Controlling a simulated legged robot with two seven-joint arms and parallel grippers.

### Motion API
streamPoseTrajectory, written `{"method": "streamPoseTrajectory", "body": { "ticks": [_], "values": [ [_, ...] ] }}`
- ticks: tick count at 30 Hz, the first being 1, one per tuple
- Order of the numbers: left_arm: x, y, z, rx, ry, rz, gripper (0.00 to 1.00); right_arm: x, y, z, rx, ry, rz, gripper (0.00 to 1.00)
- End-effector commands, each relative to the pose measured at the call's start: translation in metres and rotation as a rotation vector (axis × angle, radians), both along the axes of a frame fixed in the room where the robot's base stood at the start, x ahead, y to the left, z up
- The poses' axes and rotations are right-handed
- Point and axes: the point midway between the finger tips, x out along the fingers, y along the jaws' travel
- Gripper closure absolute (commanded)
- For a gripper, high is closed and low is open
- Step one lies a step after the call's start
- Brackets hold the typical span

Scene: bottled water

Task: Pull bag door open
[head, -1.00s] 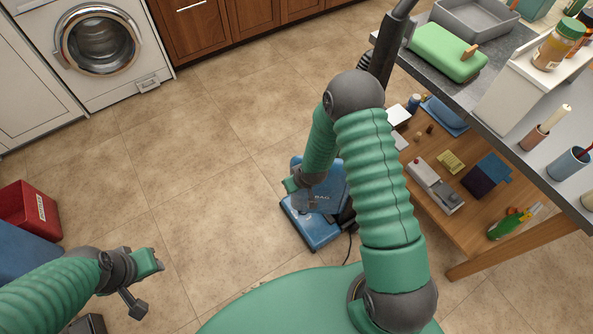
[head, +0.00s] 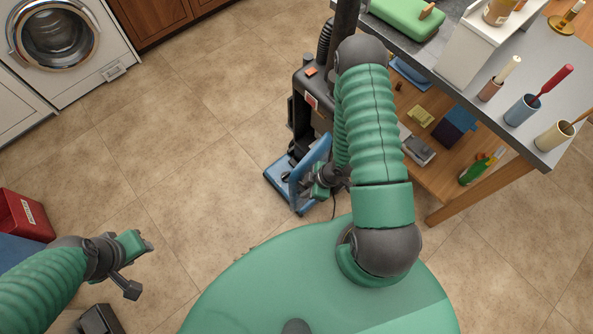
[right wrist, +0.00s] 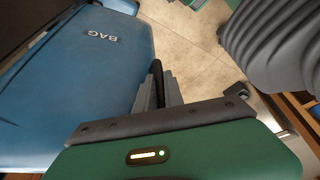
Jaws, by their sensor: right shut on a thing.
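The blue bag door (head: 314,162) is swung out from the dark upright vacuum (head: 303,112) and stands tilted away from its body. In the right wrist view the door (right wrist: 72,65) fills the left side, with the word BAG on its face. My right gripper (head: 314,190) is at the door's near edge, shut on it; my own arm partly hides the contact. The gripper's dark fingers (right wrist: 160,90) also show in the right wrist view, beside the door edge. The vacuum's blue base (head: 283,178) rests on the floor. My left gripper (head: 137,262) is away from the vacuum, its jaw opening unclear.
A table (head: 520,120) with a lower wooden shelf of several items stands close on the right. A washing machine (head: 65,50) is at the back left, and a red bin (head: 22,215) at the left edge. The tiled floor between is clear.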

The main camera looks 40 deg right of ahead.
Motion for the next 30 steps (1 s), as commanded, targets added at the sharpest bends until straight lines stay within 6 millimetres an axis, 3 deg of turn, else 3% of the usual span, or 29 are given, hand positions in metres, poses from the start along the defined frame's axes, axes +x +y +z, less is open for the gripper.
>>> {"method": "streamPoseTrajectory", "body": {
  "ticks": [8, 23, 24, 25, 30],
  "values": [
    [0.0, 0.0, 0.005, 0.0, 0.0, 0.0, 0.64, -0.017, -0.009, -0.001, -0.001, 0.005, -0.006, 1.0],
    [0.0, 0.0, 0.006, 0.0, 0.0, 0.0, 0.64, -0.019, -0.011, -0.001, -0.001, 0.006, -0.007, 1.0],
    [0.0, 0.0, 0.006, 0.0, 0.0, 0.0, 0.64, -0.019, -0.011, -0.001, -0.001, 0.006, -0.007, 0.82],
    [0.0, 0.0, 0.006, 0.0, 0.0, 0.0, 0.64, -0.019, -0.011, -0.001, -0.001, 0.006, -0.006, 0.78],
    [0.0, 0.0, 0.006, 0.0, 0.0, 0.0, 0.64, -0.018, -0.011, -0.001, -0.001, 0.003, -0.006, 0.78]
  ]
}}
